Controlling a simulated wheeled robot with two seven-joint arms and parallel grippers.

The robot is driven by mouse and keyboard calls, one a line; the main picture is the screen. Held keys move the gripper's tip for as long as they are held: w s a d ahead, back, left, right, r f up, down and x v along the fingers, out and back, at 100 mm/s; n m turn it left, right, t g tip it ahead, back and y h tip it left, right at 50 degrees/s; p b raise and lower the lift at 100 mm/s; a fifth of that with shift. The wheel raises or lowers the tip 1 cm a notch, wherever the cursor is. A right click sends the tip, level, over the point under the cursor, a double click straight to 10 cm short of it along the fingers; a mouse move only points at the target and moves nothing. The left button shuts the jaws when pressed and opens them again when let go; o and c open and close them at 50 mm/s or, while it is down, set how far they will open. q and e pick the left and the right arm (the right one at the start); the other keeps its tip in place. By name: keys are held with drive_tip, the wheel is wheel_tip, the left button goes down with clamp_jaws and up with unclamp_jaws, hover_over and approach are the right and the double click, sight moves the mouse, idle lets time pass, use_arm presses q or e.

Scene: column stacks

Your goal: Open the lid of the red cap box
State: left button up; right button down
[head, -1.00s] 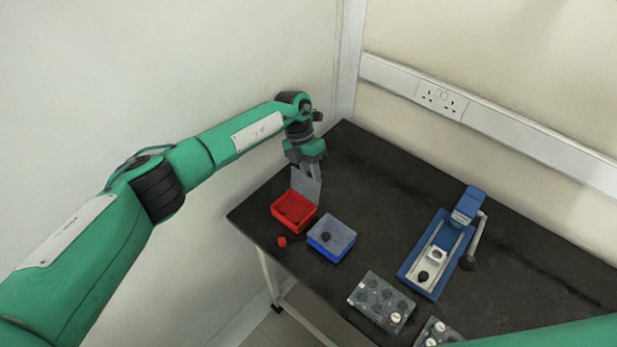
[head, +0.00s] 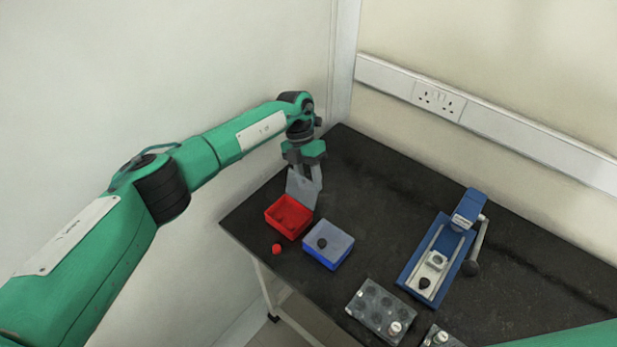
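The red cap box (head: 288,220) stands near the left edge of the black table. Its clear grey lid (head: 301,188) is raised at the back side, standing steeply up from the box, which is open at the top. Red caps inside are hard to make out. My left gripper (head: 315,186) points down just behind the raised lid, its fingers close to or against the lid's back. The lid partly hides the fingers, so their opening is unclear. My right gripper is out of view; only a green part of my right arm shows at the bottom right.
A red cap (head: 277,249) lies in front of the red box. A blue box (head: 327,258) with a grey lid and a dark cap on it stands beside it. A vial rack (head: 369,316) and a blue press device (head: 419,286) stand farther right. The table's back is clear.

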use_arm(q)
drive_tip(key=shift+r, duration=0.1)
